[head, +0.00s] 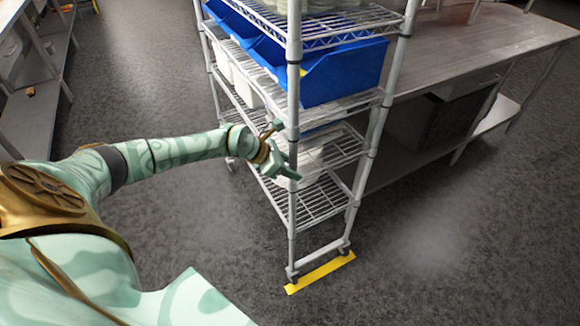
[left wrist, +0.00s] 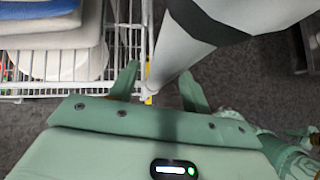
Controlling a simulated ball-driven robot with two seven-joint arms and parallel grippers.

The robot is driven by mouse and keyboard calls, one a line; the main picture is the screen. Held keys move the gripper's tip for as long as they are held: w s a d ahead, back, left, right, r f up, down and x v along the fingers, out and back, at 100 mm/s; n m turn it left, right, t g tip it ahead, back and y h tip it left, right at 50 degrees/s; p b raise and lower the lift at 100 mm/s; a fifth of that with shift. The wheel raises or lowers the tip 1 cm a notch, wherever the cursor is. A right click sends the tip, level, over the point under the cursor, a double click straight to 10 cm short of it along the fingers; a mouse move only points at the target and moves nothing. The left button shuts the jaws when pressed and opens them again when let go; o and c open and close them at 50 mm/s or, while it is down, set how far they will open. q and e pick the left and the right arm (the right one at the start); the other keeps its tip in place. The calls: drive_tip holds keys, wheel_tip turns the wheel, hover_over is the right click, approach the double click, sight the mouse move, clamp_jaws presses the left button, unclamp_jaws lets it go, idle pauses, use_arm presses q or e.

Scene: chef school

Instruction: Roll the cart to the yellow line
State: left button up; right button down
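The cart (head: 293,92) is a tall wire-shelf rack on casters, with grey posts. The yellow line (head: 320,273) is a short strip on the floor at the cart's near end. The two near casters (head: 292,275) stand at or on its far edge; exact contact is hard to tell. My left gripper (head: 287,151) is at the near left post, about mid height. In the left wrist view my left gripper (left wrist: 160,78) has its fingers spread on either side of the post (left wrist: 167,78), with a gap showing.
Blue bins (head: 345,72) and white containers fill the cart's shelves. A metal table (head: 470,45) with a lower shelf stands close on the right. Another metal shelf unit (head: 32,115) is at the far left. The dark floor nearer than the yellow line is clear.

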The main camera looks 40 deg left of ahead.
use_arm(q)
drive_tip(key=p+v, duration=0.3)
drive_tip(key=v, duration=1.3)
drive_tip(key=shift+s, duration=0.15)
